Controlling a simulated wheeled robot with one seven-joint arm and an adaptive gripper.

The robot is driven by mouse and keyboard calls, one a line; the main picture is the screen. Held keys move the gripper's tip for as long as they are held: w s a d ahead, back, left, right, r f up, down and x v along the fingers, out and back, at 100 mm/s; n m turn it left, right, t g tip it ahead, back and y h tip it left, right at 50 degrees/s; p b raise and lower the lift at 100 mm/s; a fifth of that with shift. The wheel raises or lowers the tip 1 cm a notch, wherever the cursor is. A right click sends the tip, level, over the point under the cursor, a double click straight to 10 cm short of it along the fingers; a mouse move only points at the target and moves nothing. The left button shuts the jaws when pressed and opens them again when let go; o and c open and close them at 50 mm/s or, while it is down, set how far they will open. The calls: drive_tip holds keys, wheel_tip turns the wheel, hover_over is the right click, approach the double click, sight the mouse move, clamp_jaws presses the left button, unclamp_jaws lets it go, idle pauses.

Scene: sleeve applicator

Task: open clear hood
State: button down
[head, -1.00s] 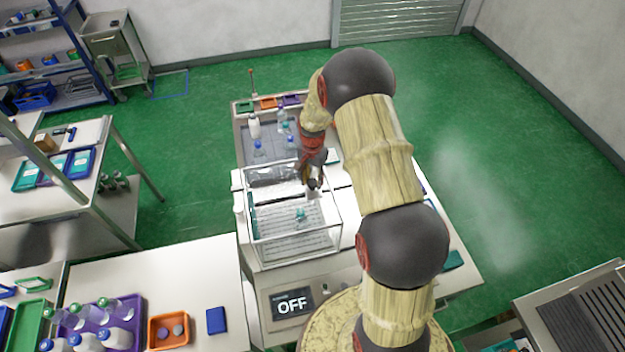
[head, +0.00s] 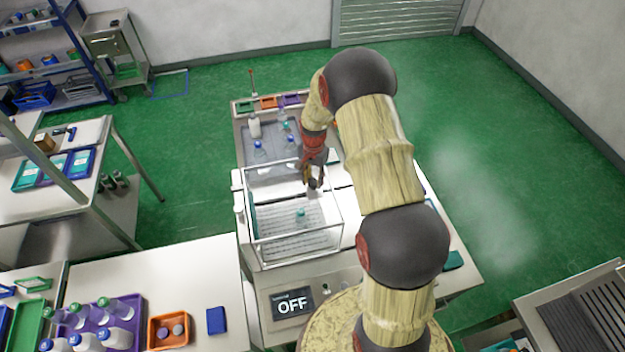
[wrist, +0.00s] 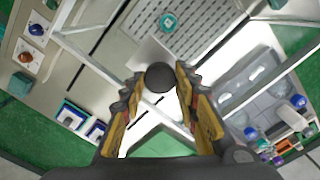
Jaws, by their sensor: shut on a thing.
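The clear hood (head: 262,240) is a see-through box with pale frame edges on the white machine. Inside it, a teal-capped item (head: 300,213) sits on the slotted bed; its cap also shows in the wrist view (wrist: 168,22). My gripper (head: 315,184) is at the hood's back right part, pointing down. In the wrist view my gripper (wrist: 158,92) has its fingers around a dark round knob (wrist: 160,77) and is shut on it. The knob is hidden in the head view. I cannot tell clearly how far the hood is raised.
A grey tray (head: 262,172) with several bottles lies behind the hood. A white table (head: 205,275) at the left front holds a purple tray of bottles (head: 135,322) and an orange tray (head: 156,343).

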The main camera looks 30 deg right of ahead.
drive_tip(key=s+d+b, duration=0.3)
drive_tip(key=s+d, duration=0.1)
drive_tip(key=d, duration=1)
drive_tip(key=s+d+b, duration=0.3)
drive_tip(key=s+d, duration=0.1)
drive_tip(key=d, duration=1)
drive_tip(key=shift+b, duration=0.3)
drive_tip(key=c, duration=1.5)
unclamp_jaws()
drive_tip(key=shift+o, duration=0.8)
drive_tip(key=shift+r, duration=0.1)
wheel_tip(320, 180, up, 12)
